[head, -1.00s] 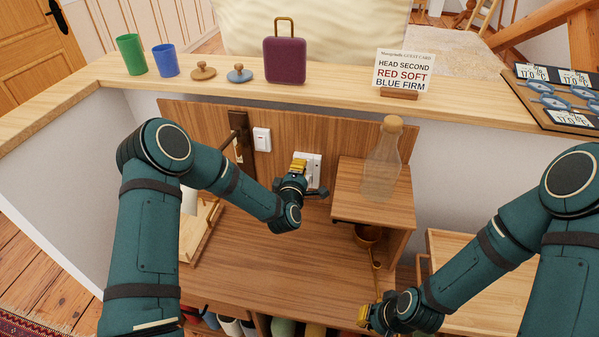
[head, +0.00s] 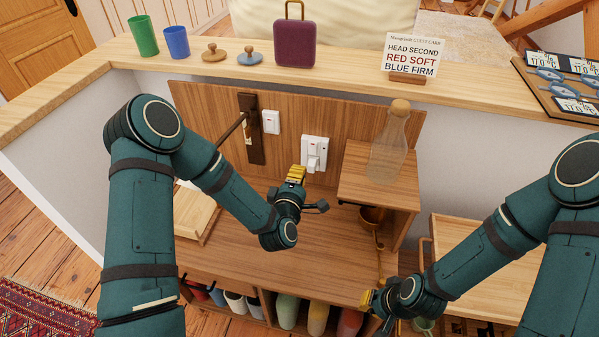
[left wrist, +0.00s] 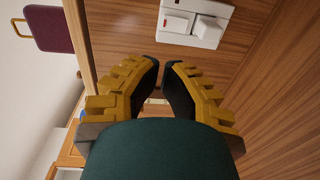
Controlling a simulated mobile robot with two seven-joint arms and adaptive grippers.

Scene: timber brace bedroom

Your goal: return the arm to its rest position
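My left gripper (head: 296,175) is in front of the wooden back panel, just below and left of the white switch plate (head: 314,153), and looks apart from it. In the left wrist view its yellow-and-black fingers (left wrist: 161,75) hold nothing; their tips are close together with a narrow gap between them. The switch plate (left wrist: 195,22) shows beyond the fingertips there. My right gripper (head: 368,300) is low at the front right, beside the hanging copper ladle (head: 373,217); its fingers are too small to judge.
A glass bottle (head: 390,145) with a cork stands on the small raised shelf (head: 352,185). A lever on a dark plate (head: 251,130) is on the panel at left. The ledge above holds cups, a purple case (head: 295,44) and a card (head: 412,56). The desktop's middle is clear.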

